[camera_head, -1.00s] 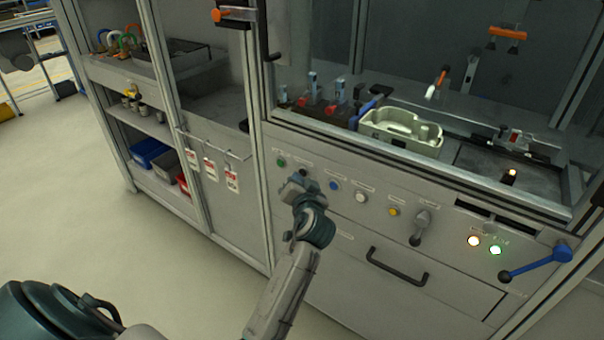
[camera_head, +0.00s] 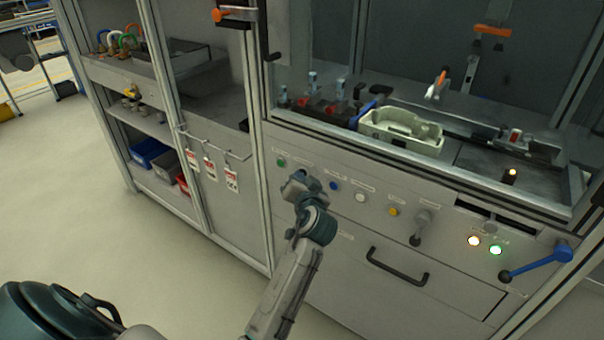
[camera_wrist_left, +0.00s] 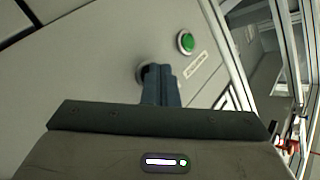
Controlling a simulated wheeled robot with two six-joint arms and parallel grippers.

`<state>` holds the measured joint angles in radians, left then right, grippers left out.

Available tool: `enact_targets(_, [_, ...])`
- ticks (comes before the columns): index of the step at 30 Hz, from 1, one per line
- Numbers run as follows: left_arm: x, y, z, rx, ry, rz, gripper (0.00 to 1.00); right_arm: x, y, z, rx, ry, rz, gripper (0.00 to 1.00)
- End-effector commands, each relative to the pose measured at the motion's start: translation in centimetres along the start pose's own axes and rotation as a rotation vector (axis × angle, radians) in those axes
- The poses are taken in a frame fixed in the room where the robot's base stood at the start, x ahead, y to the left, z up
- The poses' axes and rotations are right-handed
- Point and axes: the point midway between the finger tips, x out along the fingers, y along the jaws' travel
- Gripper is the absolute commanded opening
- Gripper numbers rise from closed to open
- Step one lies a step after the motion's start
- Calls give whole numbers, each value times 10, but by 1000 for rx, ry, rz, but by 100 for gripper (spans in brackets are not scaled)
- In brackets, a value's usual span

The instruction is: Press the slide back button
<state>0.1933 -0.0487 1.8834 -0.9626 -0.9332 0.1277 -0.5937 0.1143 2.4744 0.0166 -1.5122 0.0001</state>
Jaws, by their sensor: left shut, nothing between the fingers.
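My left gripper (camera_head: 301,181) is shut and empty, with its fingertips at the row of buttons on the machine's front panel. In the left wrist view the closed fingers (camera_wrist_left: 161,84) meet a dark round button (camera_wrist_left: 141,72) and hide most of it. I cannot tell whether it is pushed in. A green button (camera_head: 281,162) is just left of the gripper; it also shows in the wrist view (camera_wrist_left: 186,42), clear of the fingers. A blue button (camera_head: 334,185), a white button (camera_head: 361,197) and a yellow button (camera_head: 393,211) lie to the right. The labels are too small to read. My right gripper is not in view.
A lever (camera_head: 419,228) and a blue handle (camera_head: 537,262) stick out from the panel at the right. A black drawer handle (camera_head: 397,267) is below. A pale green casting (camera_head: 400,133) sits inside the machine above the panel. The floor at left is clear.

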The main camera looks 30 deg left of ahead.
Motion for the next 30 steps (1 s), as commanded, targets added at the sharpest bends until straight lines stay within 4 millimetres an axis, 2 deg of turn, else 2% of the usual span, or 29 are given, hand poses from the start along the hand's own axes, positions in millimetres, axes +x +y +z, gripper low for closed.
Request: enact_targets(30, [-17,-12,11,0,0,0,0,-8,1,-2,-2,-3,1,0])
